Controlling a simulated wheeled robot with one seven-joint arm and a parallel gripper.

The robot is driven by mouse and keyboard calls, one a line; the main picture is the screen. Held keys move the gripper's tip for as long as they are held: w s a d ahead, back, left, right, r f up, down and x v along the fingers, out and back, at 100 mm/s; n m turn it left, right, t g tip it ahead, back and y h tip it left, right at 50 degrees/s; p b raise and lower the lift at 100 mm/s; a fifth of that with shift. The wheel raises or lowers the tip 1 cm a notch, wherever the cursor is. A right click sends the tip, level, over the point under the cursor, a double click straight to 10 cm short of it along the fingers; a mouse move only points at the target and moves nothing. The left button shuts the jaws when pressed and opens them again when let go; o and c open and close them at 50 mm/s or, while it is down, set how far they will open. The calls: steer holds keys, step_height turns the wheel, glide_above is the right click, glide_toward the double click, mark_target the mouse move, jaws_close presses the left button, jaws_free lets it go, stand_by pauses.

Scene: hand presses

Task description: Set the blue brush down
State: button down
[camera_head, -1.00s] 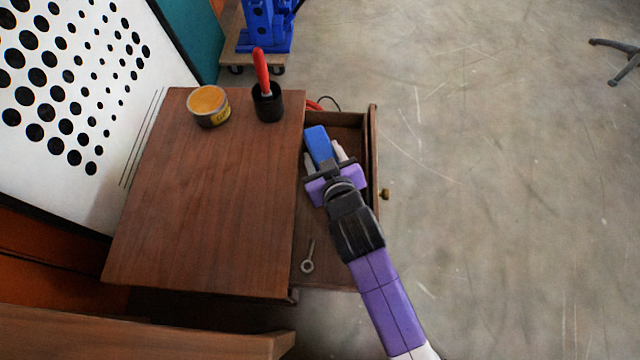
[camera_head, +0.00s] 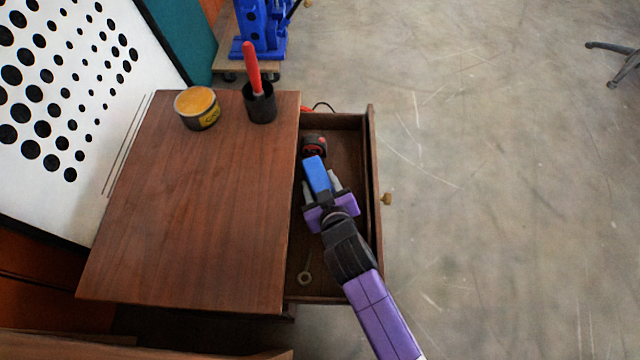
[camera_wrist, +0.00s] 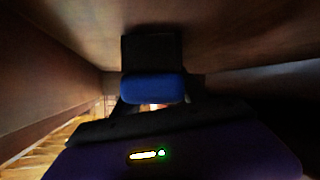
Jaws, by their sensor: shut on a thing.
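The blue brush (camera_head: 317,173) is between the fingers of my gripper (camera_head: 321,190), which is shut on it. The brush is over or inside the open drawer (camera_head: 350,150), towards its far half. In the wrist view the blue brush (camera_wrist: 153,88) shows end-on in front of my gripper (camera_wrist: 155,105), with a dark part above it. Brown drawer surfaces lie close around it. I cannot tell whether the brush touches the drawer floor.
A black and red object (camera_head: 314,146) lies in the drawer beyond the brush. A ring-ended metal piece (camera_head: 305,275) lies nearer. On the wooden top (camera_head: 195,210) stand a yellow-topped tin (camera_head: 198,106) and a black cup (camera_head: 260,106) with a red handle.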

steer(key=c, duration=0.6)
jaws_free()
steer(key=shift+s+d+r, duration=0.1)
steer(key=shift+s+r, duration=0.1)
steer(key=shift+s, duration=0.05)
steer(key=p+v, duration=0.4)
steer(key=v, duration=0.7)
steer(key=shift+s+p, duration=0.2)
steer(key=shift+p, duration=0.15)
steer(key=shift+r, duration=0.1)
